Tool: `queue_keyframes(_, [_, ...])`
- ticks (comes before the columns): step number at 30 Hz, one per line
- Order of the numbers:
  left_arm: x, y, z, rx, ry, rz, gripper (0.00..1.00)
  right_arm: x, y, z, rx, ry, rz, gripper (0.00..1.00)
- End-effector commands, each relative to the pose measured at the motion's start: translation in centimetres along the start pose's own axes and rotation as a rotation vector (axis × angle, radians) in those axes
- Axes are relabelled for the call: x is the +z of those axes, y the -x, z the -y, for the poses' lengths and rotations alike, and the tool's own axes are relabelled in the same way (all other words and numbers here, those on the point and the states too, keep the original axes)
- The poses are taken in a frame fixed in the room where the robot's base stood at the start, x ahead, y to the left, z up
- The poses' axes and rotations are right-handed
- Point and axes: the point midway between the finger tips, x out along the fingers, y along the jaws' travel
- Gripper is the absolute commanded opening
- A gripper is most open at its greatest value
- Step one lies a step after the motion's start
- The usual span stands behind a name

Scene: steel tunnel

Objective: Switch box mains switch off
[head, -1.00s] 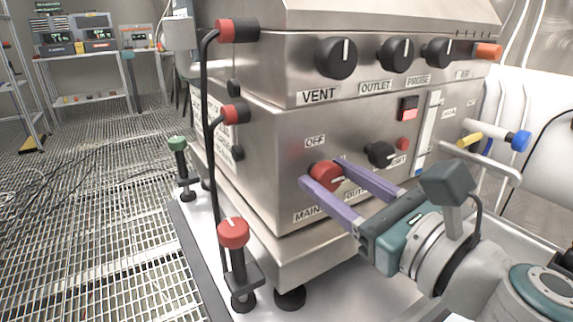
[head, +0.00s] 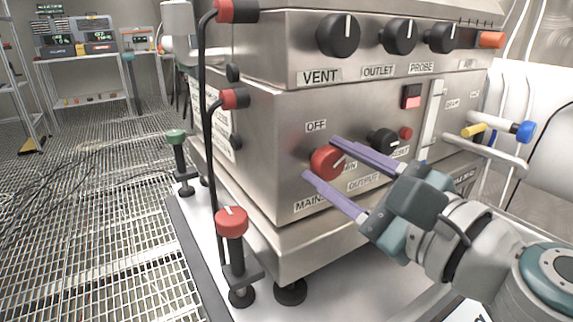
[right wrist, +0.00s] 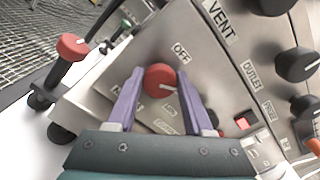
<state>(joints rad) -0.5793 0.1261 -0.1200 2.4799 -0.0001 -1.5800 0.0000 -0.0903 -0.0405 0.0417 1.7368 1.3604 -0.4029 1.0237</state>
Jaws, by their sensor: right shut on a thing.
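The red mains switch (head: 326,162) is a round knob on the steel box's lower front, above the partly covered MAINS label. Its white mark points up and to the right in the head view. The OFF label (head: 316,126) sits above the knob. My right gripper (head: 320,157) is shut on the knob, one purple finger on each side of it. The right wrist view shows the red knob (right wrist: 160,83) between both fingertips, with the OFF label (right wrist: 181,53) just beyond. My left gripper is out of view.
Black VENT (head: 338,36) and OUTLET (head: 399,37) knobs sit above. A lit red rocker (head: 412,97) and a black knob (head: 383,142) are right of the mains switch. A red-topped post (head: 231,222) stands in front at the left. Grated floor is open beyond.

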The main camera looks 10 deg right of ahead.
Motion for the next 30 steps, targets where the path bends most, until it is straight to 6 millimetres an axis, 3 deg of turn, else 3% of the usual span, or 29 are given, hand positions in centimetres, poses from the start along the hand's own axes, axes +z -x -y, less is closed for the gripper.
queue_keyframes(12, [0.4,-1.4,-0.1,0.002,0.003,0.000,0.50,-0.1,0.0,-0.2,0.001,0.400,0.001,0.00])
queue_keyframes(30, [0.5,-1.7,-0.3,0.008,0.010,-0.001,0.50,-0.1,0.0,-0.2,0.000,0.902,0.001,0.00])
